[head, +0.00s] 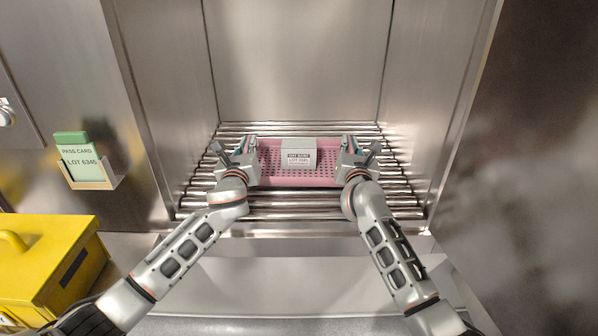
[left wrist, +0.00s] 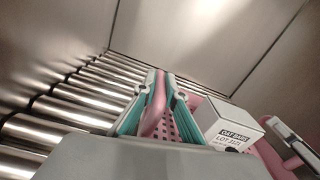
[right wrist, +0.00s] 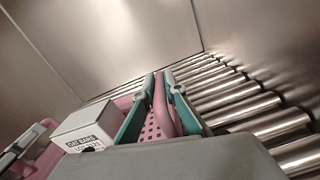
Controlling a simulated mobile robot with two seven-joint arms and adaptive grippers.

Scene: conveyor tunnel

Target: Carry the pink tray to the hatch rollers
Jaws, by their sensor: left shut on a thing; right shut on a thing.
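The pink tray (head: 275,180) is a perforated, low-walled tray inside the steel hatch, on or just above the hatch rollers (head: 290,207); I cannot tell whether it touches them. A white box (head: 298,150) labelled as oat bars stands in it. My left gripper (head: 246,150) is shut on the tray's left wall, with teal fingers (left wrist: 155,108) either side of the pink rim in the left wrist view. My right gripper (head: 347,150) is shut on the right wall, its teal fingers (right wrist: 157,105) astride the rim in the right wrist view. The tray looks level.
Steel walls (head: 295,60) close the hatch at the back and sides. Bare rollers show left, right and in front of the tray. A green pass card (head: 80,160) sits in a holder at left, above a yellow case (head: 50,262).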

